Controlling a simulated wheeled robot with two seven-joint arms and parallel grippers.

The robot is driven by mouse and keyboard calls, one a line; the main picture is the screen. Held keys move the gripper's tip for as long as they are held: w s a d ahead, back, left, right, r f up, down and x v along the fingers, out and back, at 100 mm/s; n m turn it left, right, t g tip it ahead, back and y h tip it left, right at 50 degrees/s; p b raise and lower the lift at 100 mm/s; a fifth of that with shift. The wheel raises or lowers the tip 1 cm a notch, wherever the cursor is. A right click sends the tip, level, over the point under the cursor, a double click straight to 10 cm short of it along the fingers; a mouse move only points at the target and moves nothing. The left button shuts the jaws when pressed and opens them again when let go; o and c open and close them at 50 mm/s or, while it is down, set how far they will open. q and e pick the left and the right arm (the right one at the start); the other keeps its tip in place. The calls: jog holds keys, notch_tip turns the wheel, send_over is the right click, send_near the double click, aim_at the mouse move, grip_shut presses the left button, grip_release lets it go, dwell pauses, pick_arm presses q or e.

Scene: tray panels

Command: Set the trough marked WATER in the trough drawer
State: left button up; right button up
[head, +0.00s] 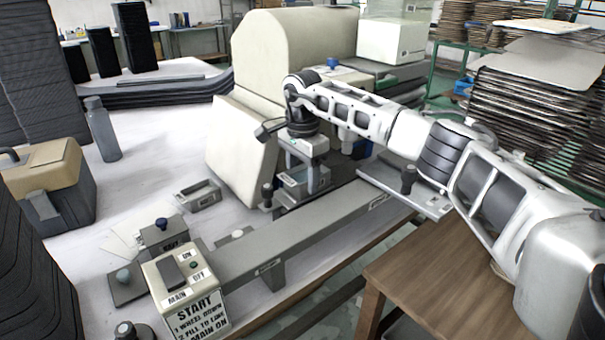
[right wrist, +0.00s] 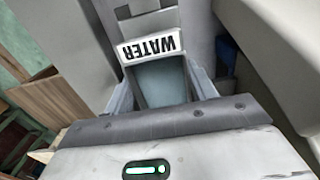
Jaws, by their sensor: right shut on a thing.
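The trough marked WATER (right wrist: 162,88) is grey, with a white label that reads upside down in the right wrist view. It sits between the two fingers of my right gripper (right wrist: 165,95), which is shut on it. In the head view, my right gripper (head: 316,178) points down beside the cream machine, and the grey trough (head: 293,183) shows partly behind its fingers. I cannot clearly make out the trough drawer, or whether the trough touches anything below. My left gripper is not in view.
Another small grey trough (head: 198,196) lies on the pale table. The cream machine (head: 245,150) stands close left of the right gripper. A long grey beam (head: 300,232) runs in front, with a START control box (head: 188,285) at its near end. A wooden table (head: 440,295) stands nearer.

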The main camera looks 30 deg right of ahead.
jog(key=shift+f, duration=0.1)
jog(key=o, duration=1.3)
notch_tip(320, 180, up, 12)
jog(key=shift+r, duration=0.15)
